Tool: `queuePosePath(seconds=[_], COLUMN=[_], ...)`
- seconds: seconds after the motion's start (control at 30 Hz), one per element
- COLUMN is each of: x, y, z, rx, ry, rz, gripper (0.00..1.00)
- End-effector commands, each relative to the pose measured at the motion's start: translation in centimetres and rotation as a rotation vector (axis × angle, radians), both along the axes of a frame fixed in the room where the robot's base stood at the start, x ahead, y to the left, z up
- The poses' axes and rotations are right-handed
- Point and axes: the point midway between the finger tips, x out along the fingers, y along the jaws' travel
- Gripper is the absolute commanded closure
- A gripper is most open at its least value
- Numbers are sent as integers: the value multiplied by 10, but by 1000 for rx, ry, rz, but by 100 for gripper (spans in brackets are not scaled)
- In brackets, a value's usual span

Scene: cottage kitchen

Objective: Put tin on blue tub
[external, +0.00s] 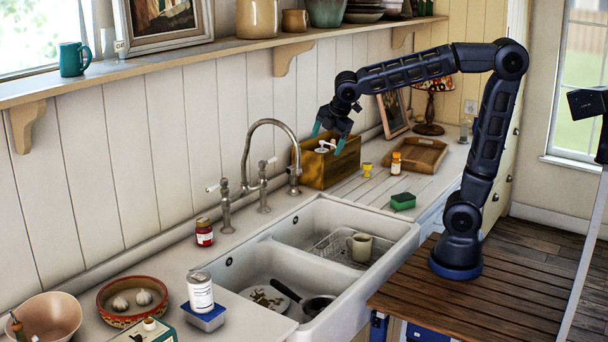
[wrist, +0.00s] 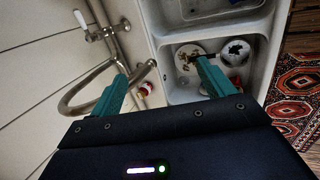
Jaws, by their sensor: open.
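The tin (external: 200,290), white with dark print and a grey top, stands upright on the blue tub (external: 204,321) in the external view. My gripper (external: 328,137) is raised by the wooden box behind the sink's far end, well away from the tin. Its two teal fingers are apart with nothing between them; they also show apart in the wrist view (wrist: 162,70). I cannot make out the tin or tub in the wrist view.
The double sink (external: 395,245) holds a mug (external: 361,247), a plate and a pan (external: 317,306). A tall tap (external: 270,124) arches behind it.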

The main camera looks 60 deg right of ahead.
Motion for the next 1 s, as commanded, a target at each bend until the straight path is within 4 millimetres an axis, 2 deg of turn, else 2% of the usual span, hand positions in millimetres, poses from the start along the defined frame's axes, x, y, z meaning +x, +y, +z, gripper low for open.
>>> queuePosePath(seconds=[0.03, 0.2, 0.4, 0.5, 0.6, 0.73, 0.83, 1.0], x=[-12, -52, -106, -134, -157, -178, -187, -190], y=[-23, -85, -144, -166, -182, -194, -198, -200], z=[2, -3, -17, -28, -39, -50, -55, -57], rx=[37, 176, 356, 450, 534, 613, 647, 660], ry=[-9, -25, -43, -49, -53, -52, -51, -49], rz=[-99, -434, -824, -1009, -1168, -1312, -1372, -1397], gripper=[19, 19, 19, 19, 19, 19, 19, 19])
